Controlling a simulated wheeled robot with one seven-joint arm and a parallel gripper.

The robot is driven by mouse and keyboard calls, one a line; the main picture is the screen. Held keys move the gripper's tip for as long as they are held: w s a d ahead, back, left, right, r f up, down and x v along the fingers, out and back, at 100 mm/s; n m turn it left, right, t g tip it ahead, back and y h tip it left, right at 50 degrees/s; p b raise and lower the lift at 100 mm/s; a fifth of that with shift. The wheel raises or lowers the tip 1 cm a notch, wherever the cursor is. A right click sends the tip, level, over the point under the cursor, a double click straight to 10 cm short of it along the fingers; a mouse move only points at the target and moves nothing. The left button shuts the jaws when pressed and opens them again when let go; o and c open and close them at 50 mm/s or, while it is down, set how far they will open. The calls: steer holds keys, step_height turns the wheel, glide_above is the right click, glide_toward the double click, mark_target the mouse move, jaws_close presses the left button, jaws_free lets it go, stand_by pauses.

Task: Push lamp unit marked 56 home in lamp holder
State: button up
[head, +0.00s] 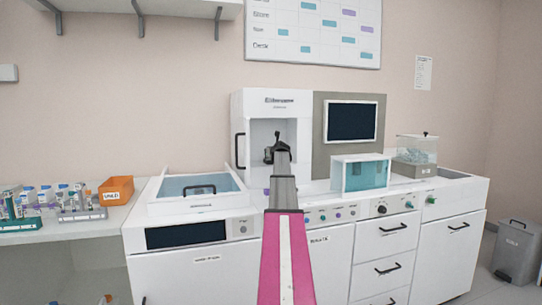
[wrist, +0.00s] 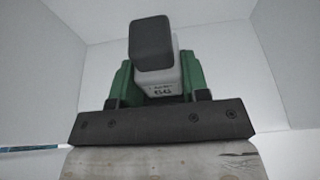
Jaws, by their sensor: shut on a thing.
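In the wrist view, my gripper (wrist: 157,75) has its green fingers shut on both sides of a white lamp unit (wrist: 163,88). Small dark print shows on the unit's face but is too blurred to read as 56. A dark grey block (wrist: 150,44) shows at the far end of the unit; I cannot tell whether it is part of the unit or of the lamp holder. In the head view, my gripper (head: 278,152) is a small dark shape at the open bay of the white cabinet (head: 262,101). My arm hides the unit and the bay's lower part there.
Pale bay walls (wrist: 285,65) surround the gripper in the wrist view. A dark screen (head: 352,122) stands right of the bay. An open drawer-like tray (head: 198,204) lies to the left, and a teal clear box (head: 362,173) to the right on the counter.

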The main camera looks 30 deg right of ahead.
steer(key=shift+f, duration=0.4)
stand_by(1.1)
steer(key=shift+r, duration=0.25)
stand_by(2.9)
steer(key=o, duration=1.2)
steer(key=v, duration=1.1)
steer(key=shift+d, duration=0.1)
steer(key=shift+d, duration=0.1)
